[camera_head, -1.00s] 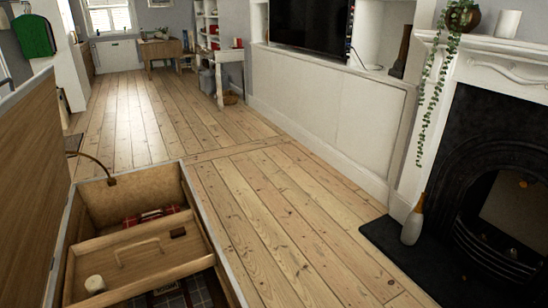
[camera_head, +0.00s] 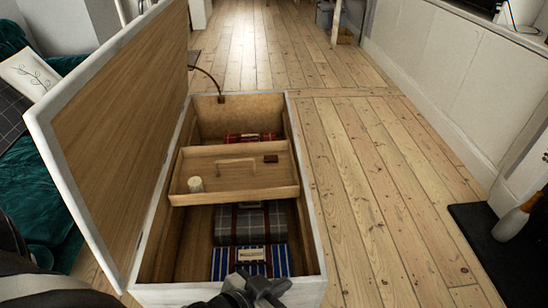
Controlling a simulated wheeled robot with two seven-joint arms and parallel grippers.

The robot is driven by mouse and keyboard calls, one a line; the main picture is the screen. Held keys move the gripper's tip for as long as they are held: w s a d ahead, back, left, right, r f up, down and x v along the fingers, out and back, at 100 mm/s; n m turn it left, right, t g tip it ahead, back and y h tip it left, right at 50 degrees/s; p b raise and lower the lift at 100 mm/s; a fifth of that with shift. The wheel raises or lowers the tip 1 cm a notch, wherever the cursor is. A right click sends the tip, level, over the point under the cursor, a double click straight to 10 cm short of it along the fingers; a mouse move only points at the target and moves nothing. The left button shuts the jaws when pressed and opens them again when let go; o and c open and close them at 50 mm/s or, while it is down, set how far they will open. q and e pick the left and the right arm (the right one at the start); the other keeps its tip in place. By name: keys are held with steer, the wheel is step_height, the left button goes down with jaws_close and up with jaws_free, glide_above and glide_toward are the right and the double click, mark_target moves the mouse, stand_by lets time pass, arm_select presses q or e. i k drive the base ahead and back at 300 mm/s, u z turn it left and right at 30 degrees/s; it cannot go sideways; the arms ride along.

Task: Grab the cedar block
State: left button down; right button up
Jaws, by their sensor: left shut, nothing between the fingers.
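A small dark brown block (camera_head: 271,159), which looks like the cedar block, lies in the right back part of a wooden tray (camera_head: 235,190). The tray sits inside an open wooden chest (camera_head: 309,215) with white edges. My left gripper (camera_head: 262,291) is low in the picture, at the chest's near edge. It is shut and empty, well apart from the block. My right gripper is not in view.
A cream cylinder (camera_head: 195,184) is in the tray, by a low handle (camera_head: 235,162). Plaid (camera_head: 240,225) and striped (camera_head: 240,262) items lie below, a red item (camera_head: 250,138) behind. The raised lid (camera_head: 125,130) stands left.

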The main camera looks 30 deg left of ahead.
mark_target(269, 159)
steer(key=z, duration=1.3)
steer(key=i, duration=1.7)
steer(key=u, duration=2.05)
steer(key=i, duration=1.7)
steer(key=u, duration=0.35)
steer(key=i, duration=1.35)
steer(key=u, duration=1.9)
steer(key=i, duration=0.25)
steer(key=u, duration=0.5)
